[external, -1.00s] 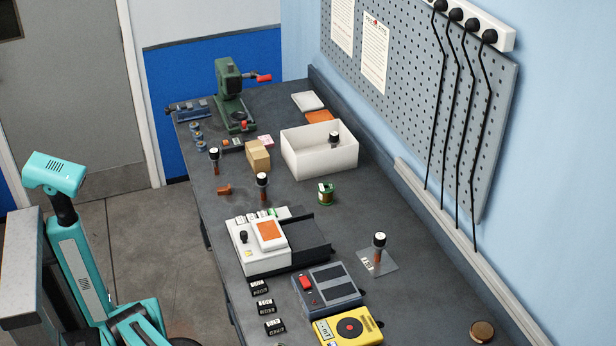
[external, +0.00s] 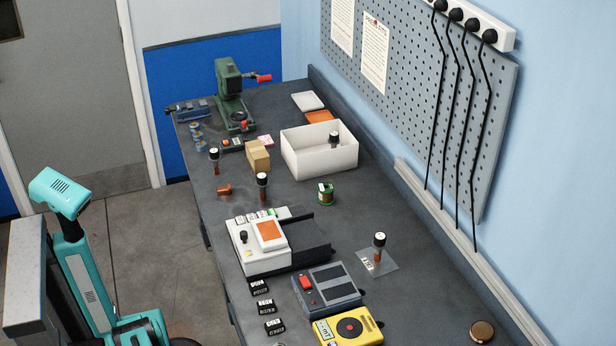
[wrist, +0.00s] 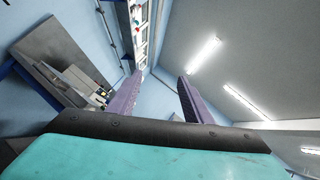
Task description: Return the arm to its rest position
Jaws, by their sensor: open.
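My teal arm (external: 85,280) stands at the lower left of the external view, beside the bench (external: 395,220) and clear of it. My gripper (wrist: 157,92) shows in the wrist view as two purple-grey fingers spread well apart. Nothing is between them. The wrist camera looks across the room, with ceiling and wall ahead and the bench tilted at the left. The fingers do not show in the external view.
The bench carries a white bin (external: 318,160), a green press (external: 230,95), a white device (external: 258,257), a grey device (external: 328,290), a yellow meter (external: 347,328) and several upright electrodes. Open floor (external: 140,235) lies between my arm and the door (external: 65,90).

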